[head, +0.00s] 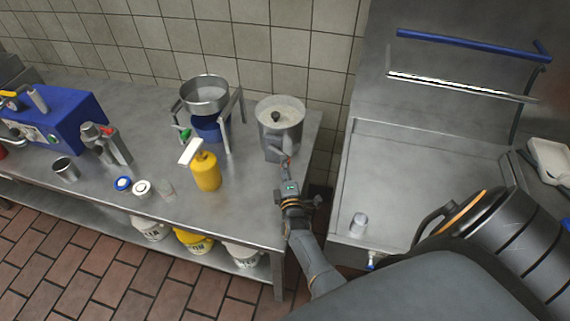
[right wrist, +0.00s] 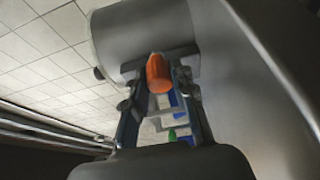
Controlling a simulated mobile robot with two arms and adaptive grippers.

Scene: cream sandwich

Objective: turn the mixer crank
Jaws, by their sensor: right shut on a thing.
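The mixer (head: 277,130) is a grey metal pot with a pale top and a dark knob, standing near the right end of the steel table. Its crank handle (right wrist: 158,72) is orange-red and sticks out at the mixer's front, toward me. In the head view only a small reddish bit of the handle shows. My right gripper (head: 287,170) reaches up to the mixer's front and is shut on the crank handle. In the right wrist view its fingers (right wrist: 160,88) lie on both sides of the handle, below the mixer's grey body. My left gripper is not in view.
Left of the mixer stand a metal bowl on a frame (head: 204,95) and a yellow pump bottle (head: 206,172). A blue machine (head: 58,125) is at the far left. A steel sink or counter (head: 400,185) with a small clear cup (head: 358,222) lies to the right.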

